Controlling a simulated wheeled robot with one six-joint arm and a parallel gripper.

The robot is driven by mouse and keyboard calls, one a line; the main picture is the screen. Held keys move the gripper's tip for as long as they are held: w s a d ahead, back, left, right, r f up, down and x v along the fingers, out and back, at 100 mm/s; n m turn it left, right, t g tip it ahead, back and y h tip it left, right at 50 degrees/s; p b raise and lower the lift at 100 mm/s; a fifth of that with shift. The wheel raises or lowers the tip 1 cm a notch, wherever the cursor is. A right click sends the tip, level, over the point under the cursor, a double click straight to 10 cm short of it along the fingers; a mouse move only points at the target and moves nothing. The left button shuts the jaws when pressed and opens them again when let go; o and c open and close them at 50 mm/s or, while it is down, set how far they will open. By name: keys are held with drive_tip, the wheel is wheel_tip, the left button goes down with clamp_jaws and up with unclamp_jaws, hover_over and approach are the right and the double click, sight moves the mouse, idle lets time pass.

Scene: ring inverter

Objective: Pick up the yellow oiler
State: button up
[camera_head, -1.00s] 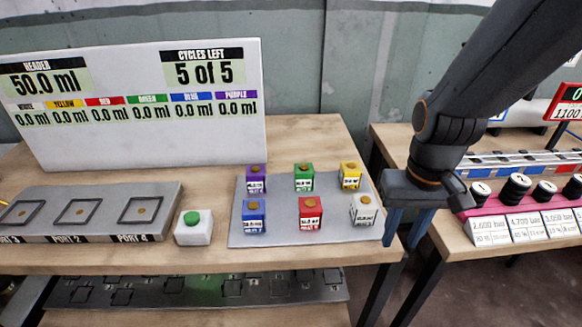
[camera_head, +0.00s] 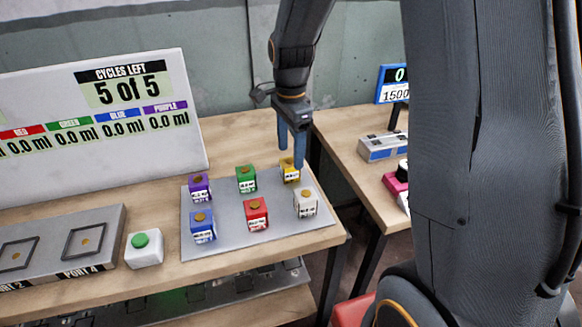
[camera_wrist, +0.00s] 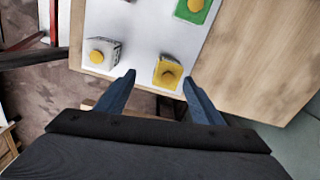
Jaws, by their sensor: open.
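The yellow oiler (camera_head: 288,171) is a small yellow cube with a round brownish cap, at the back right of a grey plate (camera_head: 265,236) on the wooden table. My gripper (camera_head: 291,155) is open and empty, with its blue fingers pointing down just above and beside the oiler, partly hiding it in the head view. In the wrist view the yellow oiler (camera_wrist: 168,72) lies ahead, between and a little beyond the two fingertips (camera_wrist: 160,82). I cannot tell whether a finger touches it.
On the plate stand a white oiler (camera_head: 305,204), green (camera_head: 246,180), red (camera_head: 256,215), blue (camera_head: 203,228) and purple (camera_head: 199,188) oilers. A green button (camera_head: 142,250) is to the left. A display board (camera_head: 130,130) stands behind. Bare table lies behind the plate.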

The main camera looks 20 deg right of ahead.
sight(290, 162)
drive_tip(key=shift+w+f+m, duration=0.1)
drive_tip(key=shift+w+m, duration=0.6)
drive_tip(key=shift+m, duration=0.2)
drive_tip(key=shift+f, duration=0.3)
drive_tip(key=shift+w+d+f+p, duration=0.1)
drive_tip(key=shift+f+p, duration=0.55)
drive_tip(key=shift+f, duration=1.15)
drive_tip(key=shift+d+f+p, duration=0.1)
drive_tip(key=shift+f+p, duration=0.5)
drive_tip(key=shift+f, duration=1.15)
drive_tip(key=c, duration=1.2)
drive_tip(key=shift+r, duration=0.1)
